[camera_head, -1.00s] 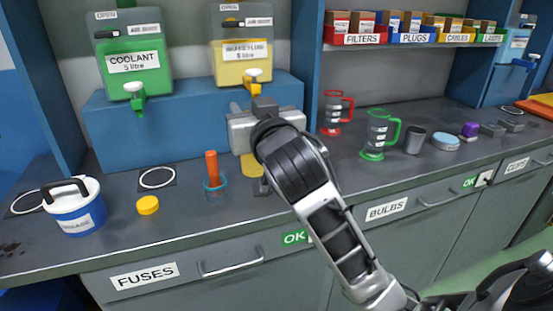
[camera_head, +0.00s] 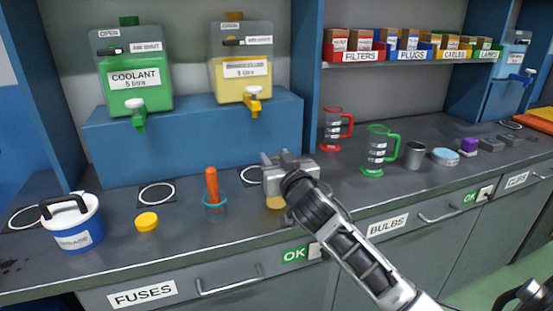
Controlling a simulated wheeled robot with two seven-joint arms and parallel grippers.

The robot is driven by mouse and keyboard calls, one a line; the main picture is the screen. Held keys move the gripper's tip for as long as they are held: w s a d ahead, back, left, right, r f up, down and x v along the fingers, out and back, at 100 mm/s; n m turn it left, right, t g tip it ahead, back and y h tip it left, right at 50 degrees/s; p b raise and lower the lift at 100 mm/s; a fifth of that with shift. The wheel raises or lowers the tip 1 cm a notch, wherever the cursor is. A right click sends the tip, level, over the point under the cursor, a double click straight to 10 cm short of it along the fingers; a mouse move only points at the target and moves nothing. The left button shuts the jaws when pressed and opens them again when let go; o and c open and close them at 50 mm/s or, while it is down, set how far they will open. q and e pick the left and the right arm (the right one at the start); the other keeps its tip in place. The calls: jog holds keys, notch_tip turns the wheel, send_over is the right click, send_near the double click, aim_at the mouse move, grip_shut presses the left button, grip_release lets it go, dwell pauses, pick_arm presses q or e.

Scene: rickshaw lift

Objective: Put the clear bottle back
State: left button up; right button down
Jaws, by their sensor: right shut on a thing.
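The clear bottle (camera_head: 276,202) is mostly hidden behind my right gripper. Only its lower part shows, with yellow fluid in it, just below the jaws. A white ring mark (camera_head: 250,176) on a dark square shows partly, left of the gripper. Another ring mark (camera_head: 156,195) is bare. A yellow cap (camera_head: 147,222) lies on the worktop.
The orange-handled tool (camera_head: 212,187) stands in a blue ring close left of the gripper. The yellow tank (camera_head: 241,70) and green coolant tank (camera_head: 133,78) stand on a blue shelf (camera_head: 195,135). A blue-white bucket (camera_head: 73,222) is at left; red (camera_head: 333,130) and green (camera_head: 376,152) jugs are at right.

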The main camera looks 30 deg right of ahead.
jog(key=shift+f, duration=0.15)
jog(key=c, duration=0.9)
grip_release()
